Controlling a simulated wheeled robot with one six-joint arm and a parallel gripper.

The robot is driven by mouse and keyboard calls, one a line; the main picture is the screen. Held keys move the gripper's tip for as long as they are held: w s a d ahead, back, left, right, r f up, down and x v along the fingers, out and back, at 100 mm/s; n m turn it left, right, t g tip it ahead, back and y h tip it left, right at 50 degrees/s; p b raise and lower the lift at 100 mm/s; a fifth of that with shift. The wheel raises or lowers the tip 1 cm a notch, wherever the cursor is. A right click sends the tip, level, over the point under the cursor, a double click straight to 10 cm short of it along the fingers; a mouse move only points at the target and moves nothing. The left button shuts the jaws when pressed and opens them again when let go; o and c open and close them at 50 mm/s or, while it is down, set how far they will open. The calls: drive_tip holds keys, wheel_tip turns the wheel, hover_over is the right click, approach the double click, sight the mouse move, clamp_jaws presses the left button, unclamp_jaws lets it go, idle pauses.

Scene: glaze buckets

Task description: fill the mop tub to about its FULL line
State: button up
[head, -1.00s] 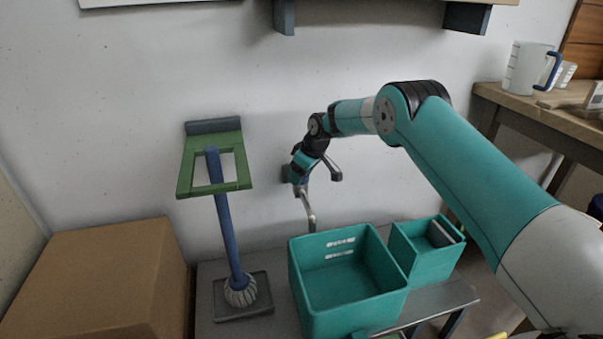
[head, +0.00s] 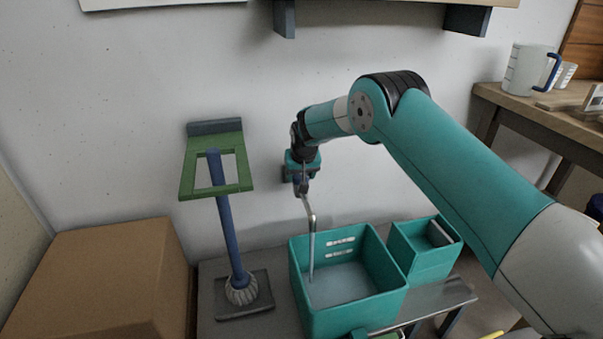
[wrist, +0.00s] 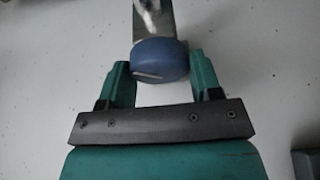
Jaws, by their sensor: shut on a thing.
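The teal mop tub (head: 384,290) stands below the wall tap (head: 309,207). A thin stream falls from the spout into it, and grey water (head: 345,284) covers its floor. Two pale marked strips (head: 341,241) show on the tub's far inner wall, above the water; their lettering is too small to read. My gripper (head: 302,183) is at the tap by the wall. In the wrist view, my gripper (wrist: 162,72) is shut on the tap's round blue knob (wrist: 160,58), one finger on each side.
A smaller teal bucket compartment (head: 425,262) adjoins the tub on the right. A mop (head: 228,225) stands left, its blue handle by a green bracket (head: 240,160). A cardboard box (head: 95,285) fills the lower left. A jug (head: 528,70) stands on the right-hand wooden table (head: 500,97).

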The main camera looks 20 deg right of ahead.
drive_tip(key=m+h, duration=0.1)
drive_tip(key=m, duration=0.4)
drive_tip(key=shift+g+h+b, duration=0.3)
drive_tip(key=shift+g+h, duration=0.1)
idle(0.3)
drive_tip(key=o, duration=0.9)
drive_tip(key=p+v, duration=0.1)
drive_tip(key=v, duration=1.6)
drive_tip(key=shift+a+p, duration=0.25)
drive_tip(key=shift+p, duration=0.05)
drive_tip(key=shift+s+r, duration=0.1)
